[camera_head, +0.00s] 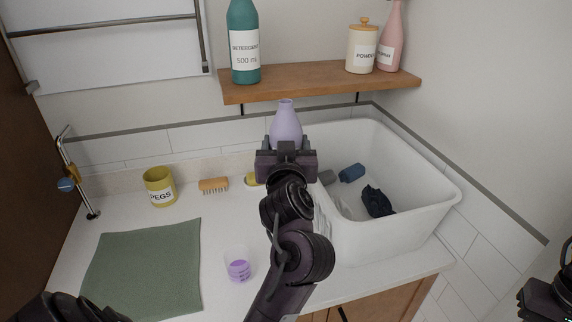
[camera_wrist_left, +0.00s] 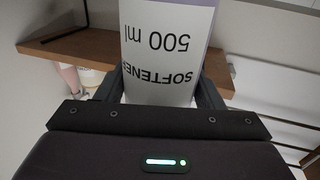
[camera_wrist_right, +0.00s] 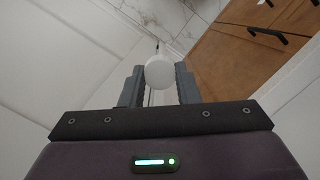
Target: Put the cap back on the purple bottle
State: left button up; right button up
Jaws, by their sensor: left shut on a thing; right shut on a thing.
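The purple bottle (camera_head: 286,126) is upright in the head view, its narrow neck uncapped at the top. My left gripper (camera_head: 286,150) is shut on it from the near side, hiding its lower part. In the left wrist view the bottle's white label (camera_wrist_left: 168,60) reads SOFTENER 500 ml between the fingers. My right gripper (camera_wrist_right: 159,85) is shut on a round white cap (camera_wrist_right: 159,71), seen in the right wrist view. Part of my right arm shows at the lower right of the head view, well away from the bottle; the cap is not visible there.
A wooden shelf (camera_head: 310,84) with a teal detergent bottle (camera_head: 243,45), a powder jar (camera_head: 362,50) and a pink bottle (camera_head: 391,40) is behind. A white sink (camera_head: 405,215) is at right. A measuring cup (camera_head: 238,264), yellow pegs pot (camera_head: 159,186) and green cloth (camera_head: 143,268) occupy the counter.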

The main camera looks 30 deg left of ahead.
pick_arm(q)
jog(key=shift+r, duration=0.6)
jog(key=o, duration=0.7)
jog(key=c, duration=1)
